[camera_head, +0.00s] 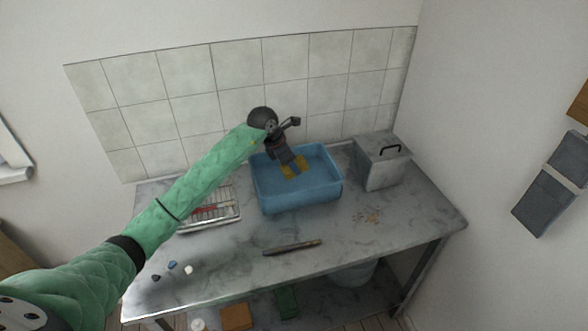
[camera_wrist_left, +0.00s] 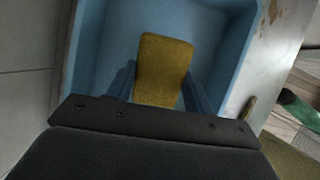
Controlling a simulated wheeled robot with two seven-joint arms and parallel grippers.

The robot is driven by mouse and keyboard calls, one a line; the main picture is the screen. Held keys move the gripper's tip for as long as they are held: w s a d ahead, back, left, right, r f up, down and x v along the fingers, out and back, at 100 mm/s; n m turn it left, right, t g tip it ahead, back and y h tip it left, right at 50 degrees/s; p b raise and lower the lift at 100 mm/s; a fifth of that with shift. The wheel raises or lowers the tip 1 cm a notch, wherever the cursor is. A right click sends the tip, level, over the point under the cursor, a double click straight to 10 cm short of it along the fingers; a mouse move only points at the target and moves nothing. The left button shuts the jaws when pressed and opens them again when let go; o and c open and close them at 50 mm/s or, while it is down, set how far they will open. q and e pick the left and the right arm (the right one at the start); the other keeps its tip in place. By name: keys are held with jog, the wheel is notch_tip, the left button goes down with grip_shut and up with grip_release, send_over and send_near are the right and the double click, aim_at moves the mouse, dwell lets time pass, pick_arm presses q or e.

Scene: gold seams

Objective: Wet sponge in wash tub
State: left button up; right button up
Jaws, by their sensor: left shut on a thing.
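A blue wash tub (camera_head: 303,196) stands on the marble-topped table, against the tiled wall side. My left gripper (camera_head: 293,168) reaches down into the tub from above. It is shut on a yellow sponge (camera_head: 301,162), which is inside or just over the tub. In the left wrist view the sponge (camera_wrist_left: 164,70) sits between the two fingers, with the blue tub (camera_wrist_left: 232,62) around it. I cannot tell whether the sponge touches water or the tub floor. My right gripper is not in view.
A metal box with a black handle (camera_head: 383,168) stands right of the tub. A rack (camera_head: 212,209) stands to the left. A dark bar (camera_head: 292,247) lies in front, with crumbs (camera_head: 367,216) nearby. Small pieces (camera_head: 172,265) lie front left. The front right tabletop is clear.

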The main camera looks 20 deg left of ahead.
pick_arm(q)
jog(key=shift+r+p, duration=0.7)
jog(key=shift+r, duration=2.65)
notch_tip(320, 180, up, 4)
jog(key=shift+p, duration=0.35)
dwell(0.6)
